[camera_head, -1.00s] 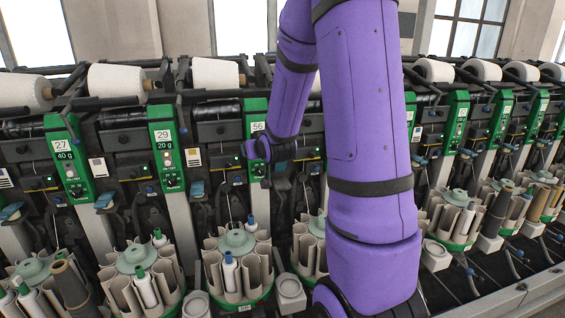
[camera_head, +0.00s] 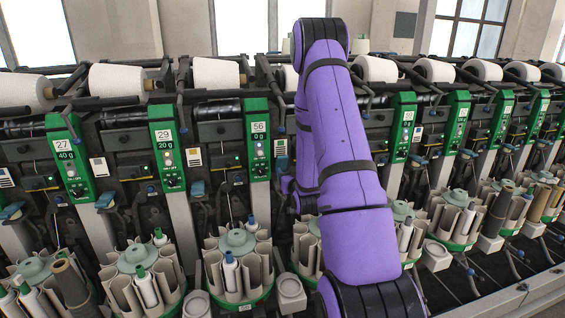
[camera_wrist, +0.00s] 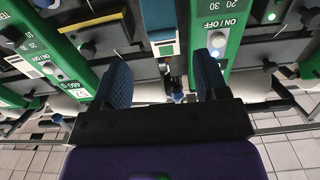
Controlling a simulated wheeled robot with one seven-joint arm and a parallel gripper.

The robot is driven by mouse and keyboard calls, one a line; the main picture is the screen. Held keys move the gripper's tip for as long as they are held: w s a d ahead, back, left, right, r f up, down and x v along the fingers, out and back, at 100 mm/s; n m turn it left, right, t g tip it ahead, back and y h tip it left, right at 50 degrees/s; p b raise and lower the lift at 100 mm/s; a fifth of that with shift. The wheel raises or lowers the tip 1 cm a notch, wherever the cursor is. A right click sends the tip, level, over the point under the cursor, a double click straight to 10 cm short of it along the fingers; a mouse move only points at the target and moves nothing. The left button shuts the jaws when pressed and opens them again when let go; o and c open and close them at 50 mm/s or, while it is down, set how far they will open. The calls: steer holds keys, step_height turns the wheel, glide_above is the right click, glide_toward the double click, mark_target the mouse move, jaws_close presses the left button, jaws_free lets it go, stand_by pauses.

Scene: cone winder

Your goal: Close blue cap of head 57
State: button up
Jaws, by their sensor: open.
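In the wrist view, a blue cap-like flap (camera_wrist: 164,43) with a pale end lies between two green head panels, just beyond the fingertips and roughly centred between them. My gripper (camera_wrist: 162,75) is open, with nothing between its blue ridged fingers and no visible contact with the flap. A number on the left green panel (camera_wrist: 68,78) is partly legible and looks like 57. In the head view, my purple arm covers the place right of panel 56 (camera_head: 258,142), so head 57 and its cap are hidden there.
Green panels 27 (camera_head: 69,158) and 29 (camera_head: 166,150) stand to the left, with more at right. Below is a row of round bobbin magazines (camera_head: 237,267). White cones (camera_head: 215,73) lie along the top. In the wrist view, panels flank both fingers closely.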

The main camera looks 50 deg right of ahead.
mark_target(282, 160)
steer(key=x, duration=1)
steer(key=shift+a, duration=0.1)
steer(key=c, duration=1)
steer(key=shift+o, duration=0.2)
